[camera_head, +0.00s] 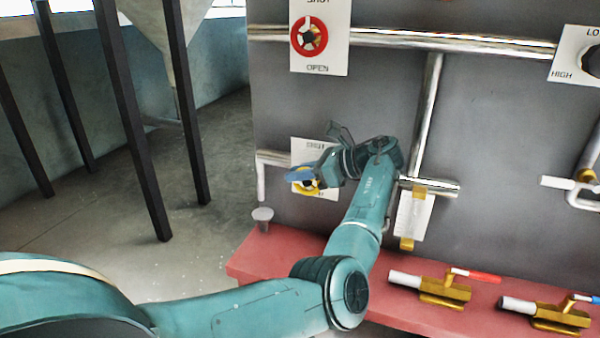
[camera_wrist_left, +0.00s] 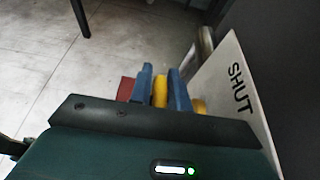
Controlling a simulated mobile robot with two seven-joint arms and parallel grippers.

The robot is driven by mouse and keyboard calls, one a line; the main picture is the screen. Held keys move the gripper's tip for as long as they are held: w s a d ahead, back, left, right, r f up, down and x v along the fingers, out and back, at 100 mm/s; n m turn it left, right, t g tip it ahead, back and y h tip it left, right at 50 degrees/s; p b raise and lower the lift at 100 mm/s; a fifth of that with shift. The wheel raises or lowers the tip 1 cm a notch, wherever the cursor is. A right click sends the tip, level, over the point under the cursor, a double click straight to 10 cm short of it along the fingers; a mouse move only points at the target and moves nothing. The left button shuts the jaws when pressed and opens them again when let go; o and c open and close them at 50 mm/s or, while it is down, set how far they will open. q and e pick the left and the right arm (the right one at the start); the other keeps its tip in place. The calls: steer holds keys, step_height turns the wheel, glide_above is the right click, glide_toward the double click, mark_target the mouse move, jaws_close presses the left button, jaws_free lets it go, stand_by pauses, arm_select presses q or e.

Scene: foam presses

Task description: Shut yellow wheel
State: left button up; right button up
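The yellow wheel (camera_head: 308,188) sits on a white label plate (camera_head: 299,152) low on the grey panel. My left gripper (camera_head: 299,174) is in front of it and hides much of it. In the left wrist view, the yellow rim (camera_wrist_left: 160,92) lies between the two blue fingers (camera_wrist_left: 162,88) and fills the narrow gap. Another bit of yellow shows right of the fingers. The word SHUT on the plate (camera_wrist_left: 236,85) reads at the right of that view. My right gripper is not in view.
A red wheel (camera_head: 309,37) is on the panel above, with SHUT and OPEN labels. Metal pipes (camera_head: 428,110) cross the panel. Brass valves (camera_head: 442,290) stand on the red ledge (camera_head: 262,262) below. Dark posts (camera_head: 135,120) stand at left; the floor between is bare.

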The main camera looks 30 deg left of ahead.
arm_select(q)
jaws_close()
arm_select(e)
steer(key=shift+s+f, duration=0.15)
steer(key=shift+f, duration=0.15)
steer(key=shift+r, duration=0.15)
